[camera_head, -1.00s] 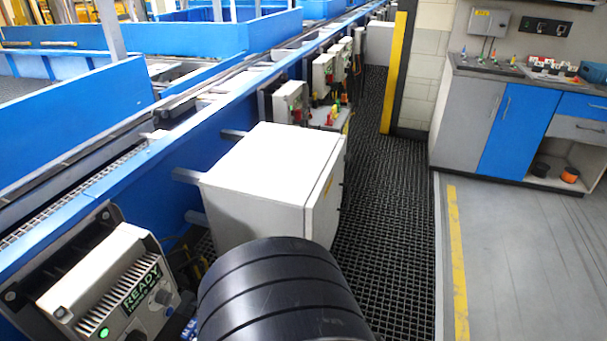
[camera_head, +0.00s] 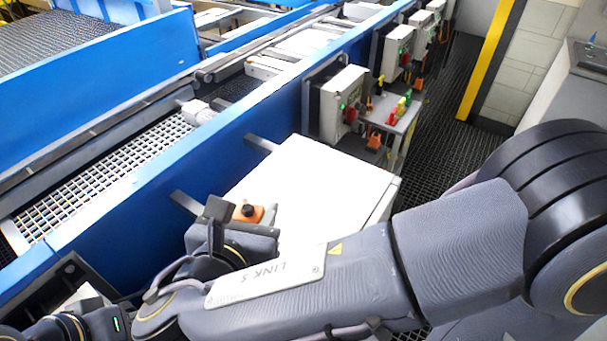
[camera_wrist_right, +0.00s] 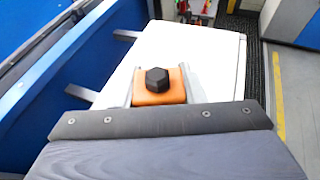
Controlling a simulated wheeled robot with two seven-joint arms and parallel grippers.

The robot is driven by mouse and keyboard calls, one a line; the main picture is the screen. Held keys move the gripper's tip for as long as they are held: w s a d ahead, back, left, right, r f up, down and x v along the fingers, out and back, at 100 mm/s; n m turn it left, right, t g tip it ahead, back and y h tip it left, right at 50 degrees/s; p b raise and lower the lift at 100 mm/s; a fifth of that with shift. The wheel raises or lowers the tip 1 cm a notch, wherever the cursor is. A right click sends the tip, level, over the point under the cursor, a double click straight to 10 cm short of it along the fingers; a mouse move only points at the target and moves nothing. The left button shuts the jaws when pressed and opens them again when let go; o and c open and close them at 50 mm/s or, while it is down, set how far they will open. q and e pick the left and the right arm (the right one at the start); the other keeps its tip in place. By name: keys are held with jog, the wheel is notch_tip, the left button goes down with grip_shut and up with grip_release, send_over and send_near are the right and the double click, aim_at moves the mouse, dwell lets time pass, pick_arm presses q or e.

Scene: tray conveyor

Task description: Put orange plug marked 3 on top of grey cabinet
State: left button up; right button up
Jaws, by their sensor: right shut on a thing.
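The orange plug (camera_head: 250,214) has a black hexagonal knob on top. It also shows in the right wrist view (camera_wrist_right: 158,97), knob up, between the fingers of my right gripper (camera_wrist_right: 157,92). My right gripper (camera_head: 240,220) is shut on it; in the head view my own arm and wrist partly hide the hand. The plug is over the near left part of the pale top of the grey cabinet (camera_head: 325,175). I cannot tell whether it touches the top. The cabinet top also fills the middle of the wrist view (camera_wrist_right: 215,60). No number is readable. My left gripper is not seen.
The blue conveyor side (camera_head: 230,150) runs along the cabinet's left. Control boxes (camera_head: 345,100) and a small shelf with coloured plugs (camera_head: 395,115) stand behind it. Dark grating (camera_head: 455,100) lies to the right. The cabinet top's far part is clear.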

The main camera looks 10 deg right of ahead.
jog(key=f+x, duration=0.1)
jog(key=x, duration=0.4)
jog(key=s+f+x, duration=0.1)
jog(key=x, duration=0.4)
jog(key=f+p+x, duration=0.1)
jog(key=x, duration=0.4)
jog(key=shift+s+d, duration=0.15)
jog(key=shift+d, duration=0.15)
jog(key=shift+f, duration=0.15)
jog(key=f, duration=0.1)
jog(key=w+f, duration=0.1)
jog(key=f, duration=0.1)
jog(key=shift+d+f, duration=0.15)
jog(key=shift+d, duration=0.05)
jog(key=shift+f, duration=0.35)
